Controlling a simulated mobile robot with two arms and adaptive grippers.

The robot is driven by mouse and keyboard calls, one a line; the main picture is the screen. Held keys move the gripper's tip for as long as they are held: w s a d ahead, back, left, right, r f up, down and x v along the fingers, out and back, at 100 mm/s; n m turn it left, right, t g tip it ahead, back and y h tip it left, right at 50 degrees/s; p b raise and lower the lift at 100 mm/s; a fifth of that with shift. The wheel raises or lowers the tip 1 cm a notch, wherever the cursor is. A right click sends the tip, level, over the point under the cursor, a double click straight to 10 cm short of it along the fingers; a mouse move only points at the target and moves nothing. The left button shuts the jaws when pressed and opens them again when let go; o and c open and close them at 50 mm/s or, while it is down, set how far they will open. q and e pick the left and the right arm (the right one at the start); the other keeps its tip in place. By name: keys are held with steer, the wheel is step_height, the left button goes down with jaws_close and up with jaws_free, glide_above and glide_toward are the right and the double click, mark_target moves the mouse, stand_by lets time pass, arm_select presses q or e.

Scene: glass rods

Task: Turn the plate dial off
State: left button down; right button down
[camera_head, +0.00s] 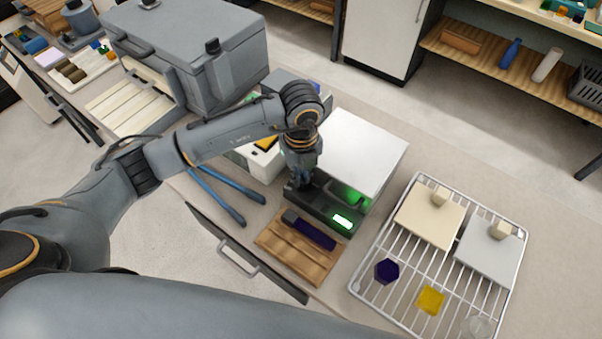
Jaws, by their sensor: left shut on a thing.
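The plate device has a white top (368,148) and a dark front panel (322,205). A green display (342,221) is lit on the panel, and a green glow shows above it. My left gripper (297,187) points down at the left end of the dark panel and is shut on the plate dial, which is mostly hidden by the fingers. I cannot make out the dial's angle. My right gripper is not in view.
A wooden block (301,247) with a dark-handled tool lies in front of the device. Blue-handled tongs (224,194) lie to its left. A wire rack (401,273) with lidded plates and small coloured pieces stands at the right. A large grey box (187,45) stands behind my arm.

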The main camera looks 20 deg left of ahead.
arm_select(q)
steer(key=shift+w+r, duration=0.1)
steer(key=c, duration=1.7)
jaws_free()
